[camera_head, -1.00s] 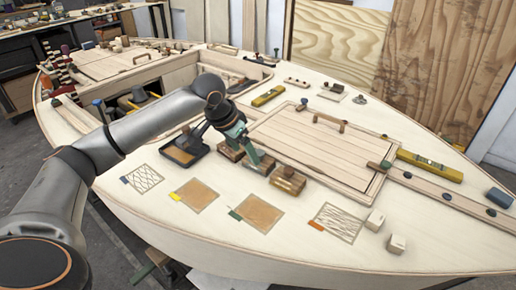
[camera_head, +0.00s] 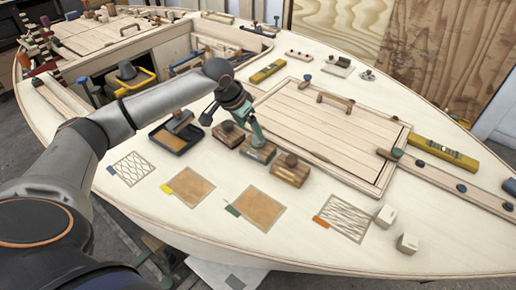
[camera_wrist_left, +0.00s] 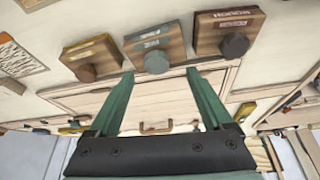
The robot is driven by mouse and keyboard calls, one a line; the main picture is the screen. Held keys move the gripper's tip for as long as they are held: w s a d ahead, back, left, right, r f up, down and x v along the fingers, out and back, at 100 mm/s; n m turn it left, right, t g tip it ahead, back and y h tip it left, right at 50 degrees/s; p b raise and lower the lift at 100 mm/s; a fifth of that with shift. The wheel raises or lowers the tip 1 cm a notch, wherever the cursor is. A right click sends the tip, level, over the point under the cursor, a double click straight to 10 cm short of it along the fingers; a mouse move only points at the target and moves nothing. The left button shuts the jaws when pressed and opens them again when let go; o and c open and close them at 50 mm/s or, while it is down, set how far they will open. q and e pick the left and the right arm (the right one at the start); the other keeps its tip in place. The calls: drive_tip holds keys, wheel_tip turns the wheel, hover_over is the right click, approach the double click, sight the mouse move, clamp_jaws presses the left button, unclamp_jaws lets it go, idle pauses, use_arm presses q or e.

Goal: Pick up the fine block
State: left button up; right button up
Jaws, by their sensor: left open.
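Three wooden blocks with round knobs stand in a row on the pale deck. In the wrist view the middle block (camera_wrist_left: 158,50) has a grey-blue label, the right one (camera_wrist_left: 228,32) a red label with upside-down lettering, and the left one (camera_wrist_left: 92,58) a yellowish label. I cannot read for certain which is the fine block. The middle block also shows in the head view (camera_head: 258,150). My left gripper (camera_wrist_left: 161,73) is open and empty, its green fingers pointing to either side of the middle block's knob. In the head view it (camera_head: 259,139) is above that block. My right gripper is out of view.
A black tray (camera_head: 172,143) holding another block is left of the row. Sanding patches (camera_head: 259,207) lie in front. The hatch panel (camera_head: 330,140) with its handle is behind. Two pale cubes (camera_head: 386,216) sit at the right.

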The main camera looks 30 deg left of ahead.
sight(258, 146)
use_arm(q)
drive_tip(key=x, duration=0.5)
drive_tip(key=shift+w+d+f, duration=0.15)
drive_tip(key=shift+d+f, duration=0.2)
clamp_jaws()
idle(0.4)
